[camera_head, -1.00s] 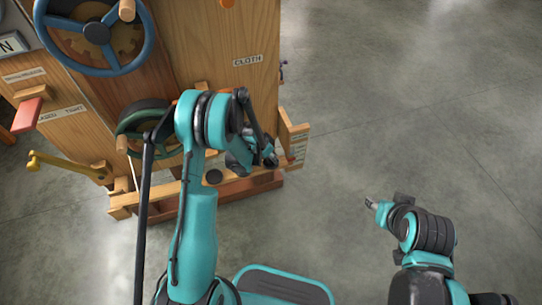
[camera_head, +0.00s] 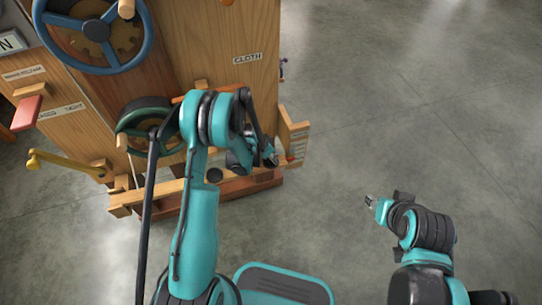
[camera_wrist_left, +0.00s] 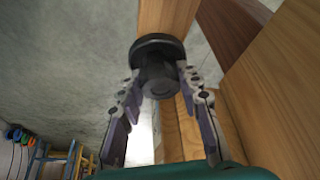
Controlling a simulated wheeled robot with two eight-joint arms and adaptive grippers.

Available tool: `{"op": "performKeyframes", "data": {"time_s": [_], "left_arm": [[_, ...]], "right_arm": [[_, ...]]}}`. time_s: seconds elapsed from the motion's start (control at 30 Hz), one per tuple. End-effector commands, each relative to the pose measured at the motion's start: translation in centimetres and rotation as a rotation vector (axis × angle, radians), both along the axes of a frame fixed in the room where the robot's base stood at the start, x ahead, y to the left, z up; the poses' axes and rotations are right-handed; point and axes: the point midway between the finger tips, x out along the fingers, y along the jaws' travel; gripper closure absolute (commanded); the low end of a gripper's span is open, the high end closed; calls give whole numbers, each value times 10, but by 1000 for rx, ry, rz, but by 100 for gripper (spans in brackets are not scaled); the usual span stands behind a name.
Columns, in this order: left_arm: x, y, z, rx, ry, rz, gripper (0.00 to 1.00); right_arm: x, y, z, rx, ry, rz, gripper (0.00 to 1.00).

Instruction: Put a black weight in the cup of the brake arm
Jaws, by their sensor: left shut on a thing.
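A black weight (camera_wrist_left: 158,68), round with a wider disc behind a narrower knob, sits between the fingers of my left gripper (camera_wrist_left: 160,95) in the left wrist view. The fingers are shut on its sides. In the head view my left gripper (camera_head: 270,157) is at the lower right of the wooden machine, and the held weight is hard to make out. Another dark round piece (camera_head: 214,175) shows at the machine's low ledge. The cup of the brake arm cannot be picked out; my left arm covers part of the front. My right gripper (camera_head: 371,201) is over bare floor, too small to read.
The wooden machine (camera_head: 215,40) carries a blue wheel (camera_head: 143,48), a green wheel (camera_head: 124,122), a yellow lever (camera_head: 62,164) and a red handle (camera_head: 26,113). A wooden upright (camera_head: 293,135) stands close beside my left gripper. The floor to the right is clear.

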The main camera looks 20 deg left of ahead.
Motion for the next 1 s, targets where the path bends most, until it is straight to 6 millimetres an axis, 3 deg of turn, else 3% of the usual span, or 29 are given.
{"op": "performKeyframes", "data": {"time_s": [0.23, 0.27, 0.33, 0.73, 1.0], "left_arm": [[0, 0, 0, 1, -1, 0, 100], [0, 0, 0, 1, -1, 0, 58], [0, 0, 0, 1, -1, 0, 42], [-2, 2, 6, 1, -1, 0, 42], [-19, 12, 53, 0, 0, 2, 42]], "right_arm": [[0, 0, 0, 0, 0, 0, 60], [0, 0, 0, 0, 0, 0, 60], [0, 0, 0, 0, 0, 0, 60], [0, 0, 0, 0, 0, 0, 60], [0, 0, 0, 0, 0, 0, 60]]}}
